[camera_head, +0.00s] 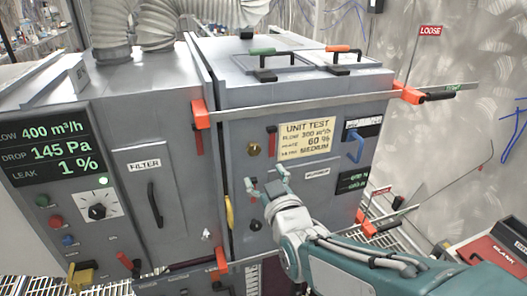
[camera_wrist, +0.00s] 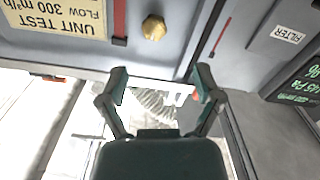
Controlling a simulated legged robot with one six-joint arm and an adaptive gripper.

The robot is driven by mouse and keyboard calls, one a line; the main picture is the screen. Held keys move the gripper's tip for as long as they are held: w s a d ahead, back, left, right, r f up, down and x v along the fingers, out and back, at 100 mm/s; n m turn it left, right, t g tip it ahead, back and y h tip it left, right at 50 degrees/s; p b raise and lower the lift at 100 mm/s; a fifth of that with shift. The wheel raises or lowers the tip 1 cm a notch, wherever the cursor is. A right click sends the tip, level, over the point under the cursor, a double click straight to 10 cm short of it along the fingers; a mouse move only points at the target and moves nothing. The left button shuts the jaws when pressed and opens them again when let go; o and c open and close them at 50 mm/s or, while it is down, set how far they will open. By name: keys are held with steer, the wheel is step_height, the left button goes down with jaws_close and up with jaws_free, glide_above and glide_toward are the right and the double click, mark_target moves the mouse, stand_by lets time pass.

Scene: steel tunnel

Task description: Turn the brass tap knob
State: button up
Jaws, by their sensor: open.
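The brass tap knob (camera_head: 254,149) is a small faceted knob on the grey front panel of the cabinet, left of the yellow UNIT TEST label (camera_head: 307,138). It shows more closely in the wrist view (camera_wrist: 153,27), near the top edge, beyond the fingertips. My gripper (camera_head: 265,180) is open, below the knob in the head view and apart from it. In the wrist view my gripper (camera_wrist: 161,78) has its two fingers spread with nothing between them. Whether the fingers touch the panel cannot be told.
Left of the knob's panel is a FILTER door (camera_head: 150,190) with a black handle. A yellow handle (camera_head: 229,212) and red-orange clamps (camera_head: 202,115) edge the panel. A blue handle (camera_head: 355,146) sits right of the label.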

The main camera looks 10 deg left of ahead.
mark_target(254, 152)
steer(key=x, duration=1)
steer(key=shift+w, duration=0.15)
steer(key=shift+w+d+r, duration=0.1)
steer(key=shift+w+d, duration=0.05)
steer(key=shift+w, duration=0.1)
steer(key=shift+d, duration=0.1)
jaws_close()
